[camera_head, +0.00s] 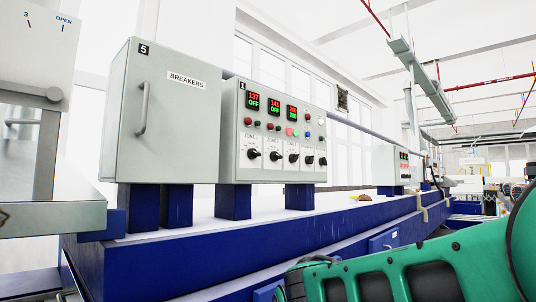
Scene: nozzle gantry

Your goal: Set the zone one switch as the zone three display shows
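A grey control panel (290,88) stands on blue feet in the middle of the head view. It carries three small displays in a row. The left one (253,101) reads about 137 in red over OFF in green, and the middle one (275,103) about 141 over OFF. The third display (292,113) shows a red number over a green number, both looking like 200. Below is a row of black rotary switches on white plates. The leftmost, apparently zone one, is a black knob (253,153); its exact setting is too small to read. My gripper is out of view.
A grey BREAKERS cabinet (180,120) with a handle stands left of the panel. Both stand above a long blue beam (330,227). My green arm part fills the lower right. Small red, green and white buttons sit between displays and switches.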

